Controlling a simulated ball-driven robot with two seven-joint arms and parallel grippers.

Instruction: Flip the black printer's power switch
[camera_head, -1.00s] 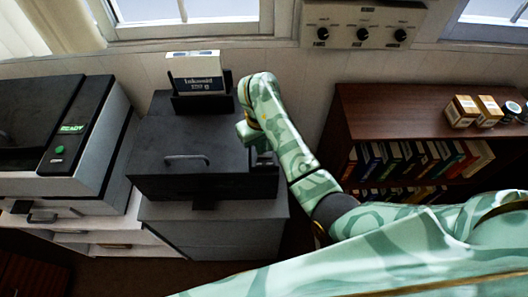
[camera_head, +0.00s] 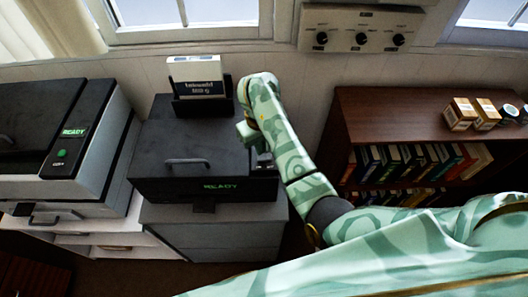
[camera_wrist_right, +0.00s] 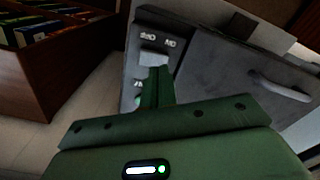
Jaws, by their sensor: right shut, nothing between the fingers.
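The black printer (camera_head: 150,145) stands on a grey cabinet, with a handle on its lid. Its front display (camera_head: 221,186) is lit with green READY text. In the right wrist view, the printer's switch panel (camera_wrist_right: 140,37) carries small white lettering and a light grey switch (camera_wrist_right: 153,58). My right gripper (camera_wrist_right: 159,72) is shut and empty, its fingertips at the lower edge of the switch, which they partly cover. In the head view my right arm reaches the printer's right end and hides the switch. My left gripper is not in view.
A second grey-and-black machine (camera_head: 112,140) with a green READY display stands to the left. A boxed package (camera_head: 195,70) sits in the black printer's rear tray. A wooden bookshelf (camera_head: 375,115) stands on the right; a knob panel (camera_head: 360,28) is on the wall.

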